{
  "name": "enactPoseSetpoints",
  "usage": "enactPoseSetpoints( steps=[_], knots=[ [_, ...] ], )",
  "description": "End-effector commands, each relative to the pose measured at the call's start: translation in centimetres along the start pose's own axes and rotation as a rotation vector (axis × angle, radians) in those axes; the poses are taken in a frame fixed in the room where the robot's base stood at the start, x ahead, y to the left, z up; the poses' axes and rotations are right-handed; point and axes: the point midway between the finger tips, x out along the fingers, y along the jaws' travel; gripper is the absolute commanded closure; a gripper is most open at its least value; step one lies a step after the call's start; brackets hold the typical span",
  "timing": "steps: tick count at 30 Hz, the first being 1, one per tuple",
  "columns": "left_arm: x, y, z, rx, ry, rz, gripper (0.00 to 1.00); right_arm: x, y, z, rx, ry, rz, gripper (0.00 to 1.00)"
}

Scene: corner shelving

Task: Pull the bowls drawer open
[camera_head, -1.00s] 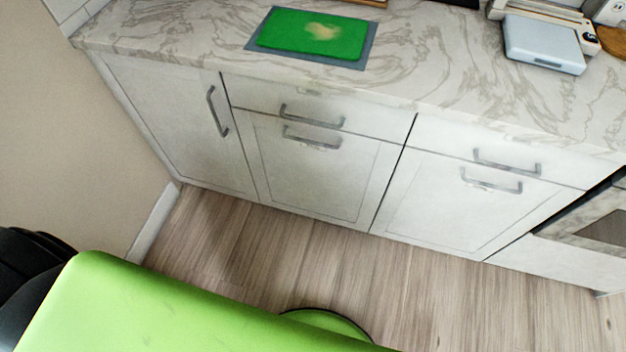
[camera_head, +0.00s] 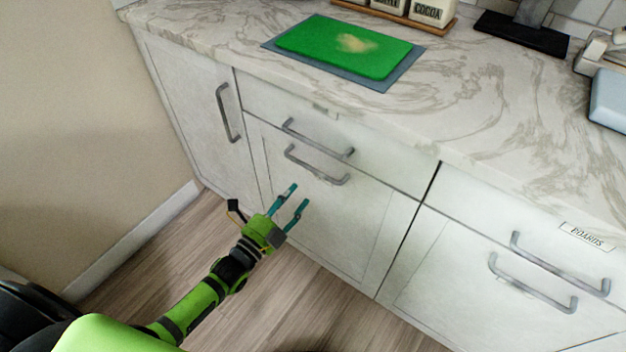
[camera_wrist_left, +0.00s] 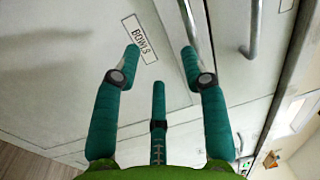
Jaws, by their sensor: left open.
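The bowls drawer (camera_head: 335,215) is the large pale lower front left of centre in the head view, and it is closed. Its grey bar handle (camera_head: 318,166) runs near its top edge. In the left wrist view a "BOWLS" label (camera_wrist_left: 139,39) is on this front beside the handle (camera_wrist_left: 188,18). My left gripper (camera_head: 299,194) is open and empty, with teal fingers pointing at the front just below the handle. In the wrist view its fingertips (camera_wrist_left: 160,52) are spread near the label and the handle. I cannot tell the exact gap. My right gripper is not in view.
A shallow drawer with its own handle (camera_head: 317,140) is just above. To the right are more fronts, one labelled "BOARDS" (camera_head: 587,236). A tall door (camera_head: 205,120) is at left. A green board (camera_head: 345,47) lies on the marble counter (camera_head: 470,100). The floor (camera_head: 170,245) is clear.

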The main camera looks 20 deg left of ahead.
Motion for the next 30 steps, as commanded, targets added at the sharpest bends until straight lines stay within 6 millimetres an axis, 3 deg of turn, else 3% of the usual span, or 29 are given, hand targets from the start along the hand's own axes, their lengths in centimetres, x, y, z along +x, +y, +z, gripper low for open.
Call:
enactPoseSetpoints(
  steps=[3,6,18,29,30],
  knots=[
    [0.8,-2.3,-0.7,0.085,0.032,-0.086,0.56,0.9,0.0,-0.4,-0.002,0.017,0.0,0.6],
    [1.7,-3.0,-0.8,0.101,0.036,-0.102,0.56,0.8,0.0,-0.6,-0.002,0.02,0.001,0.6],
    [7.1,-3.4,-1.0,0.096,0.034,-0.097,0.56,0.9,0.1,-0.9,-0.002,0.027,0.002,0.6],
    [7.8,-3.3,-1.1,0.095,0.034,-0.093,0.56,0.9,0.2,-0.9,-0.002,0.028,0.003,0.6],
    [7.8,-3.3,-1.1,0.095,0.034,-0.093,0.68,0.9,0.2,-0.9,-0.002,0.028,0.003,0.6]
  ],
)
